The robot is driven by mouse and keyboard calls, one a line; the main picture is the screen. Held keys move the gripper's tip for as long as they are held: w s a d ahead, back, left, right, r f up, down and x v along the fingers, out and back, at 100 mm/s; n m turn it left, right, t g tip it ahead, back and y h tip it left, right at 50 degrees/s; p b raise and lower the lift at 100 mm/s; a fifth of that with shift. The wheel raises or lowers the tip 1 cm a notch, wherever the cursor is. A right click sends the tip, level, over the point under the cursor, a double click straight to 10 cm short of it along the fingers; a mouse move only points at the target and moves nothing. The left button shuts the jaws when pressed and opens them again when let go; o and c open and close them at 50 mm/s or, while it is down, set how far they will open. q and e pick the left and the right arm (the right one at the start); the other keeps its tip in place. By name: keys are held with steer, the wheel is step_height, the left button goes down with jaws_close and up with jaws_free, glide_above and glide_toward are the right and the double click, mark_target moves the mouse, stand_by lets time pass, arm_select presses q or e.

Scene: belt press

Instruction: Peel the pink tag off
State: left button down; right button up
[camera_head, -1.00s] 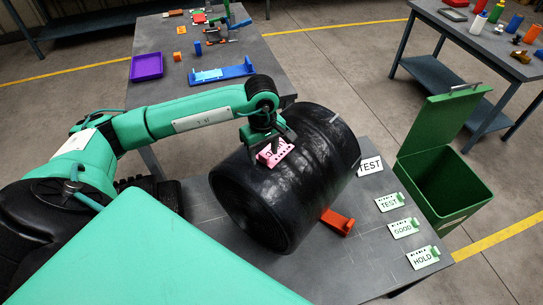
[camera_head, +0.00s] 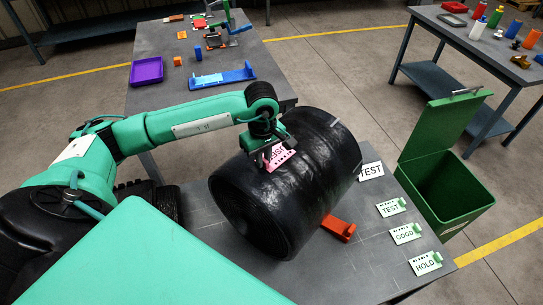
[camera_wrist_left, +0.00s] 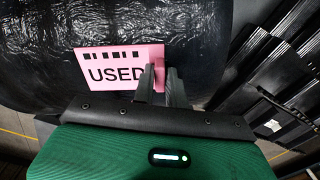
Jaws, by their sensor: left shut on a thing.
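A pink tag (camera_head: 280,157) with black print is at the top of the big black roll (camera_head: 295,190). In the left wrist view the tag (camera_wrist_left: 112,67) reads "USED". My left gripper (camera_wrist_left: 162,78) is shut on the tag's right edge there, and the fingers cover the end of the lettering. In the head view the left gripper (camera_head: 268,148) is over the upper left of the roll. The tag stands tilted up against the roll; whether its far edge still touches the black wrap I cannot tell. My right gripper is not in view.
An open green bin (camera_head: 452,195) stands beyond the table's right edge. White cards (camera_head: 407,233) with green clips lie along that edge. An orange wedge (camera_head: 338,228) sits against the roll. A blue rack (camera_head: 222,77) and purple tray (camera_head: 146,72) are on the table behind.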

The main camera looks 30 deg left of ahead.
arm_select(q)
steer(key=shift+d+r, duration=0.15)
steer(key=shift+r, duration=0.2)
steer(key=shift+r+p, duration=0.6)
steer(key=shift+r, duration=1.1)
